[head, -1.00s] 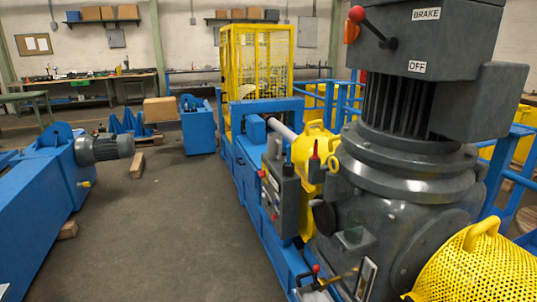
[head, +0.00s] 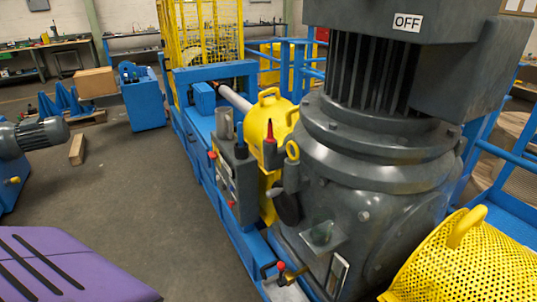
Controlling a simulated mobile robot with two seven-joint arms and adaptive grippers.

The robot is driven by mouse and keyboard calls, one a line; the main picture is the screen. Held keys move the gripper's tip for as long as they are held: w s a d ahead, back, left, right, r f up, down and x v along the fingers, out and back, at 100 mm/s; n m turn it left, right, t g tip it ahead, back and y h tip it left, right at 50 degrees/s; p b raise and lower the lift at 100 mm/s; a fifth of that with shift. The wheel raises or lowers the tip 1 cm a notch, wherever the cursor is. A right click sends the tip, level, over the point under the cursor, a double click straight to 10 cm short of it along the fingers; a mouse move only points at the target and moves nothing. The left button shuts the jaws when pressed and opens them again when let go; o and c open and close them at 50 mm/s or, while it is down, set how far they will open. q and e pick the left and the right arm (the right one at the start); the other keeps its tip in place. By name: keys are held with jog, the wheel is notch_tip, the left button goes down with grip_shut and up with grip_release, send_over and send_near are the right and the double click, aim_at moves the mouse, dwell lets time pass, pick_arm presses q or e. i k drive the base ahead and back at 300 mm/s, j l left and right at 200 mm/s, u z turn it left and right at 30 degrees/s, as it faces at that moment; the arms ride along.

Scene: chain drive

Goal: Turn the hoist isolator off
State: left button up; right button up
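I cannot make out anything marked as the hoist isolator in the head view. A large grey motor and gearbox (head: 370,150) fills the right side, with an OFF label (head: 407,22) on its upper housing. A grey control box (head: 235,180) with red buttons stands to its left on the blue machine frame. A small red-knobbed lever (head: 281,267) sits low at the motor's foot. Neither of my grippers shows.
A yellow perforated guard (head: 465,265) is at the lower right. Blue railings (head: 510,165) stand behind the motor. A yellow mesh cage (head: 205,45) is at the back. A wooden block (head: 77,149) lies on the left floor; the floor between there and the machine is clear.

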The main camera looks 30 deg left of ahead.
aim_at(213, 156)
jog(key=z, duration=11.05)
jog(key=i+j+z, duration=0.15)
jog(key=j+z, duration=0.15)
jog(key=i+j+z, duration=0.1)
jog(key=j+z, duration=0.15)
jog(key=i+j+z, duration=0.1)
jog(key=j+z, duration=0.2)
jog(key=j, duration=0.15)
